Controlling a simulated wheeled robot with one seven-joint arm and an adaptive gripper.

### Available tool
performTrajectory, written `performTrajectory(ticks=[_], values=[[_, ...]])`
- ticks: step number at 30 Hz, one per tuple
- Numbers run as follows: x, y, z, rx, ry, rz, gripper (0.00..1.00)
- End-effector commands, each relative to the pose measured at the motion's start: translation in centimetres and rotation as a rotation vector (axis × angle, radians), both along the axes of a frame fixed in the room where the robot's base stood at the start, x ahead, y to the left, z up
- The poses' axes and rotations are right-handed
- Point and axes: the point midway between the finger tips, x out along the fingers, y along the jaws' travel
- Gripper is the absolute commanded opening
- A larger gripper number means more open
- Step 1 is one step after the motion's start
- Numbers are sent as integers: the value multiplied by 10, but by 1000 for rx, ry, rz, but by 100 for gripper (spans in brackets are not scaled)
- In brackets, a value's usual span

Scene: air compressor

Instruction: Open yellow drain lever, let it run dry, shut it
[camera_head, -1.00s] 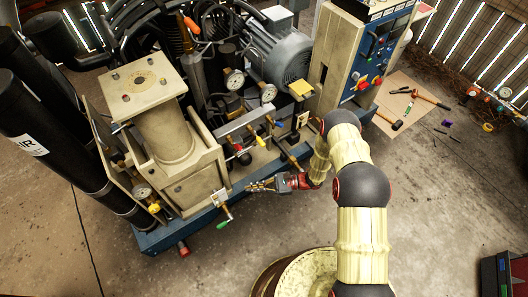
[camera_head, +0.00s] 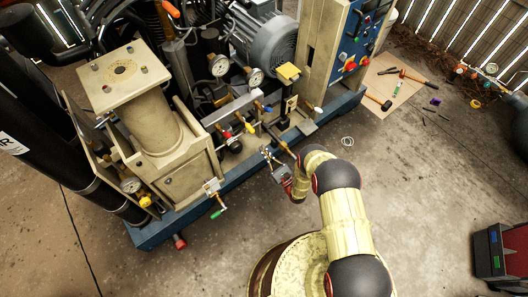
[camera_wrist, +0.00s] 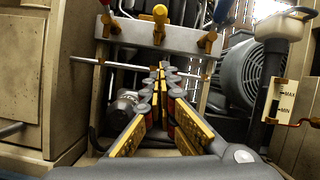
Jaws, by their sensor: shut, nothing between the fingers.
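A yellow lever (camera_head: 249,127) sits on the pale manifold bar at the front of the compressor, between a red lever (camera_head: 228,134) and a blue one (camera_head: 268,108). In the wrist view the yellow lever (camera_wrist: 160,14) stands upright at the top middle, above and beyond my fingertips. My gripper (camera_head: 266,153) is in front of the machine's blue base edge, below and apart from the lever. Its fingers (camera_wrist: 163,68) are together and hold nothing. Another yellow handle (camera_head: 146,200) is by the gauge at the lower left of the machine.
A green-handled valve (camera_head: 217,212) sticks out at the front edge. A horizontal rod (camera_wrist: 115,64) crosses below the manifold bar (camera_wrist: 135,35). A sight tube marked MAX and MIN (camera_wrist: 284,100) stands at right. Tools lie on a board (camera_head: 393,85).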

Motion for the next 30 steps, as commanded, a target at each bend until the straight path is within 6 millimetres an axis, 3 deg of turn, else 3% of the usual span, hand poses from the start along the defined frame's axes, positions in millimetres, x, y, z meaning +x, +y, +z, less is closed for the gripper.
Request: performTrajectory(ticks=[10,18,30], values=[[52,41,25,1,-1,5,0],[45,41,53,1,2,1,0],[42,42,64,0,3,2,0]])
